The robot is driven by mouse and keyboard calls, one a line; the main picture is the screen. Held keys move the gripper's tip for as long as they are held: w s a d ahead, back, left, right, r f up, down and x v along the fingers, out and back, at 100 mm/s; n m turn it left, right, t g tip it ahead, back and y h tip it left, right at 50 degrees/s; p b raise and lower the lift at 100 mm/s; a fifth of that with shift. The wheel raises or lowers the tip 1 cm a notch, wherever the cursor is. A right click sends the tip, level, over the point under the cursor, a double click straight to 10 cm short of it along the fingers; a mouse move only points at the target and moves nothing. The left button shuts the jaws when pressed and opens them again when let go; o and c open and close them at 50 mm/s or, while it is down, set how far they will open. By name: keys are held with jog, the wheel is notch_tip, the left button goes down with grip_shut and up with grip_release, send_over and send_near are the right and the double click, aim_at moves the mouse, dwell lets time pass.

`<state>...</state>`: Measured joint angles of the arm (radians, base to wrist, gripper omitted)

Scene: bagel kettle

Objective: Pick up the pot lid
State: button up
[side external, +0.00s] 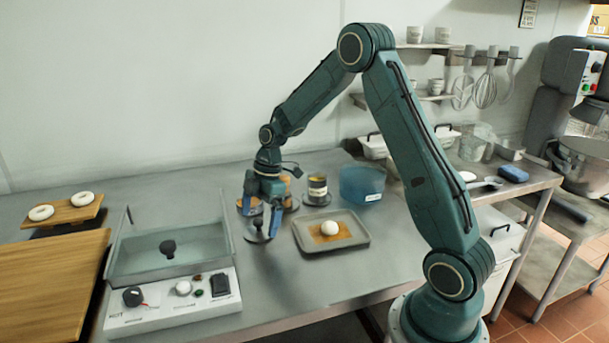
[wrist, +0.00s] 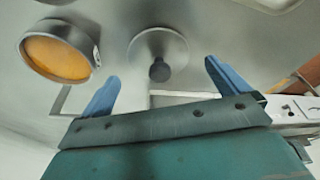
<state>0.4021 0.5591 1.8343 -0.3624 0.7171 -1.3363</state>
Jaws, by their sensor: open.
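The pot lid (side external: 254,238) is a small grey metal disc lying on the steel counter, below my gripper in the side view. In the wrist view the lid (wrist: 158,43) shows its round rim and a dark knob in the middle. My gripper (side external: 262,222) points down above the lid, partly covering it in the side view. In the wrist view my gripper (wrist: 162,70) has its two blue fingers spread apart, with the knob between them in the picture. Nothing is held. The exact height of the fingertips over the knob is hard to tell.
A round metal pot with orange contents (wrist: 58,57) stands beside the lid. The kettle unit (side external: 172,305) stands at left.

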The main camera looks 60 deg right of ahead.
jog(key=shift+x, duration=1.1)
jog(key=shift+c, duration=0.2)
jog(key=c, duration=1)
